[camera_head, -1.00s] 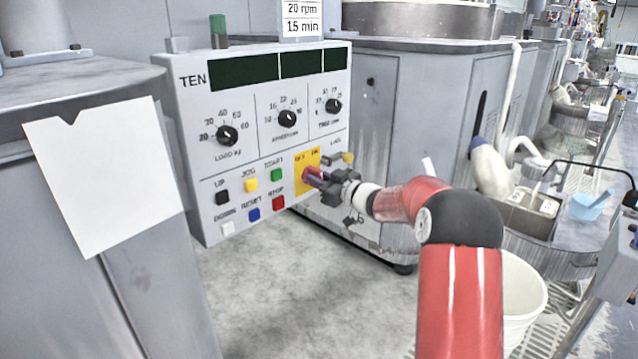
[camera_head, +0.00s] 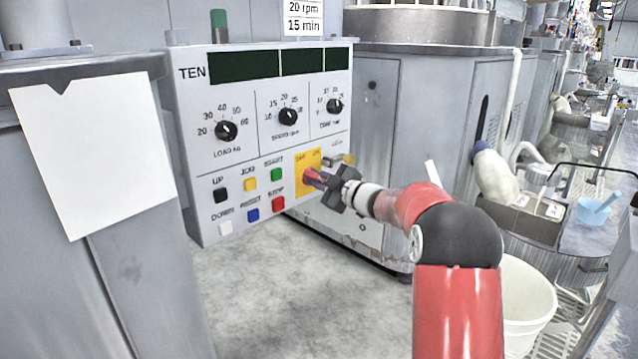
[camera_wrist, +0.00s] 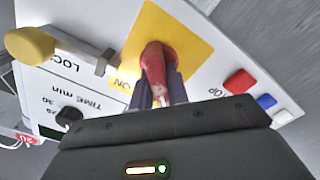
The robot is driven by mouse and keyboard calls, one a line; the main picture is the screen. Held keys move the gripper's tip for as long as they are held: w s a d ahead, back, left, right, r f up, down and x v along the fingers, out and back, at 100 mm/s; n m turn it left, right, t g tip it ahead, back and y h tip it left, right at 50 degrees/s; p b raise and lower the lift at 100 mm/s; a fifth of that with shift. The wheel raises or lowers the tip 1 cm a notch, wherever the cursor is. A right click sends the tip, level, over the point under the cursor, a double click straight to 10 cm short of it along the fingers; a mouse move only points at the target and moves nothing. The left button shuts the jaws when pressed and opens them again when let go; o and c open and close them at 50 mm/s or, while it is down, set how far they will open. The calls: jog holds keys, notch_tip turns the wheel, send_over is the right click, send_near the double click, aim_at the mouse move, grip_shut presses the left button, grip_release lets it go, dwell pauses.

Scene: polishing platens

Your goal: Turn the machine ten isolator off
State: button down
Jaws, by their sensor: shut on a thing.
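The machine ten control panel (camera_head: 240,165) is a light grey box marked TEN. The isolator is a red handle on a yellow plate (camera_head: 306,160) at its lower right. In the wrist view the red isolator handle (camera_wrist: 153,62) stands out from the yellow plate (camera_wrist: 178,45), with the word ON printed beside it. My gripper (camera_head: 318,178) is at the plate, and its fingers (camera_wrist: 154,92) are shut on the red handle. The fingers and gripper body hide part of the handle and plate, so its exact angle is hard to tell.
A yellow key-like knob (camera_wrist: 30,46) marked LOCK sits close beside the plate. A white paper sheet (camera_head: 95,155) hangs at the left. A white bucket (camera_head: 527,300) stands at the right.

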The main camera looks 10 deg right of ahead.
jog(key=shift+f, duration=0.1)
dwell(0.3)
jog(key=c, duration=1.4)
grip_release()
jog(key=shift+o, duration=0.2)
jog(key=v, duration=0.8)
jog(key=shift+w, duration=0.1)
